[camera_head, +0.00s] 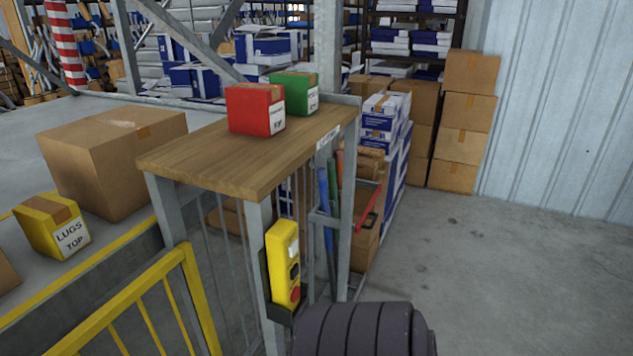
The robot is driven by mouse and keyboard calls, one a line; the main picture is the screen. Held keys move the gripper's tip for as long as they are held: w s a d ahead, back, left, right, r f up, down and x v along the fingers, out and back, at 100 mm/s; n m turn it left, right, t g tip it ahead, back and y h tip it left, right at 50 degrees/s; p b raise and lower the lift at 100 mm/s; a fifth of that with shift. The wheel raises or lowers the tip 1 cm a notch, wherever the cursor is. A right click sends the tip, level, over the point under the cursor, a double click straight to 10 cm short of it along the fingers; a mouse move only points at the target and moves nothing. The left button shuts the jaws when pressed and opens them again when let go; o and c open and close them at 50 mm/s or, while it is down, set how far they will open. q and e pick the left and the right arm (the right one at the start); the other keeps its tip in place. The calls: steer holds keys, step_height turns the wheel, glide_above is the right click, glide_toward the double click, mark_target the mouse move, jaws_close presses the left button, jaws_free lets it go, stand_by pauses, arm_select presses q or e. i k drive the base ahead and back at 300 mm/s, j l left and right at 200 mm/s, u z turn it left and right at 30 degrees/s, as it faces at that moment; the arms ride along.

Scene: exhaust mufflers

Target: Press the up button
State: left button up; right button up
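A yellow control box (284,262) hangs upright on the front leg of a wood-topped metal stand. Its face has small dark and pale buttons and a red button (296,294) at the bottom. The marks on the buttons are too small to read, so I cannot tell which one is up. A dark ribbed part at the bottom centre, just right of and below the box, looks like part of my own body. No gripper fingers show.
The wooden top (245,160) carries a red box (255,108) and a green box (295,92). A yellow railing (140,300) stands at the lower left. Stacked cartons (465,120) stand by the back wall. The concrete floor (510,270) on the right is clear.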

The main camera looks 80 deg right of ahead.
mark_target(294, 247)
steer(key=z, duration=2.15)
